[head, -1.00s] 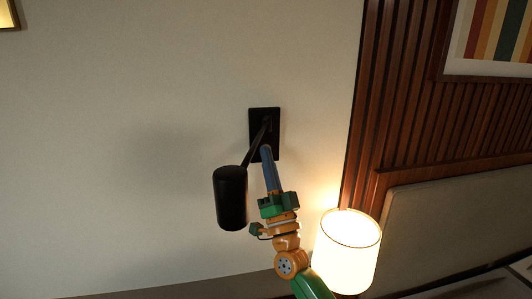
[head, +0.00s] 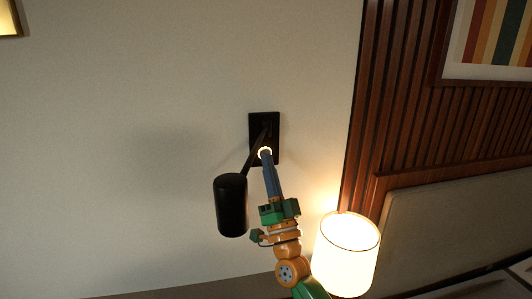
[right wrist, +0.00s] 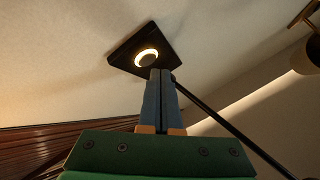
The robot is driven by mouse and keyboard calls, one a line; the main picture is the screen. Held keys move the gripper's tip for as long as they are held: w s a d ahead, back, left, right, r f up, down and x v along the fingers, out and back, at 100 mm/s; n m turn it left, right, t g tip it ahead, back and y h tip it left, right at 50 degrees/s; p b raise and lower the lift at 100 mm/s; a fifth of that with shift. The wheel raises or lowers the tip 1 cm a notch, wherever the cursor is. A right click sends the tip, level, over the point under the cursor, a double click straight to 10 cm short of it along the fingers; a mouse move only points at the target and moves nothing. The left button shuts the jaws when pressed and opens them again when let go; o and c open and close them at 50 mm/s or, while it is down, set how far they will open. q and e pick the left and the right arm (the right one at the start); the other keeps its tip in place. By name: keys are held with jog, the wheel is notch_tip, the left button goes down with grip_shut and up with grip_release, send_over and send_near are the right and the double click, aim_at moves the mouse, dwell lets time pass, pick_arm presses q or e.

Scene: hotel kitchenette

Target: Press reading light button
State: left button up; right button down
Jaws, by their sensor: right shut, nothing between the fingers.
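The reading light is a black wall lamp. Its cylindrical shade (head: 231,205) hangs left of a black rectangular wall plate (head: 264,125), joined by a thin arm. The round button (head: 265,151) low on the plate has a glowing ring. In the right wrist view the lit button (right wrist: 147,58) shows on the black plate (right wrist: 124,56). My right gripper (head: 266,159) is shut and empty, its blue fingertips at the button's lower edge. I cannot tell whether they touch it. The fingers also show in the right wrist view (right wrist: 160,74). My left gripper is out of view.
A lit table lamp with a white shade (head: 346,250) stands right of my right arm. The reading light's shade hangs close left of my right gripper. Dark wood slats (head: 425,110) and a padded headboard (head: 440,225) are at the right.

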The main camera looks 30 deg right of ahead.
jog(key=s+p, duration=0.1)
jog(key=s, duration=0.1)
jog(key=s+a+p, duration=0.1)
jog(key=s, duration=0.1)
jog(key=s+p, duration=0.1)
jog(key=p, duration=0.1)
jog(key=shift+s+a, duration=0.25)
jog(key=shift+s, duration=0.15)
